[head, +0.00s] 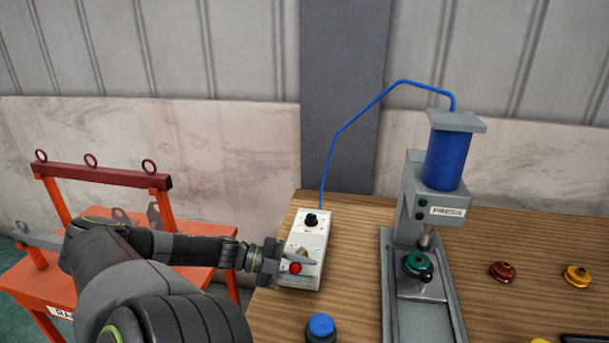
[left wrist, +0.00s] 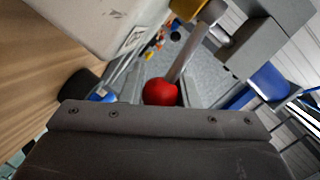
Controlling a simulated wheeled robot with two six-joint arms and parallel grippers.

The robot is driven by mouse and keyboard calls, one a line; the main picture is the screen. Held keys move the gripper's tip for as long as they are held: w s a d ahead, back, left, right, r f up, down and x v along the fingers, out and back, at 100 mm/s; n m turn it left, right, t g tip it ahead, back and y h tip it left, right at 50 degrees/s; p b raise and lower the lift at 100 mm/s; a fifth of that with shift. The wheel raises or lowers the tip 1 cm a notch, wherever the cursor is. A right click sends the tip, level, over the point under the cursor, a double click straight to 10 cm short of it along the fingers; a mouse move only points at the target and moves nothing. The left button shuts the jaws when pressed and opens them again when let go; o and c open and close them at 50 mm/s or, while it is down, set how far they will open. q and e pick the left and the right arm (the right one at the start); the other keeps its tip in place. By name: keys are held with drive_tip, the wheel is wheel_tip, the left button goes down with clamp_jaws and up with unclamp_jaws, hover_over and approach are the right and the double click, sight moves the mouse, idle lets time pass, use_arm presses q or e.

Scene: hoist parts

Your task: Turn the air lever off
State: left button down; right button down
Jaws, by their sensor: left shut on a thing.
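The air lever's red ball knob (head: 295,268) shows at the front of a pale grey control box on the wooden bench. In the left wrist view the red knob (left wrist: 160,92) sits on a metal rod that runs up to a yellow part beside the box. My left gripper (head: 299,266) reaches in from the left and is shut on the lever at its knob. Its fingers lie to either side of the knob and hide part of the box front. My right gripper is in neither view.
The control box (head: 307,240) has a black dial on top and a blue hose (head: 357,118) to the press (head: 445,160). A blue button (head: 321,327) is near the front. Red (head: 503,271) and yellow (head: 577,275) parts lie right. An orange rack (head: 105,178) stands left.

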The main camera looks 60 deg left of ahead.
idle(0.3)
use_arm(q)
drive_tip(key=c, duration=1.1)
unclamp_jaws()
drive_tip(key=p+v, duration=0.1)
drive_tip(key=v, duration=1.6)
drive_tip(key=shift+s+a+r, duration=0.15)
drive_tip(key=shift+a, duration=0.05)
drive_tip(key=shift+d, duration=0.1)
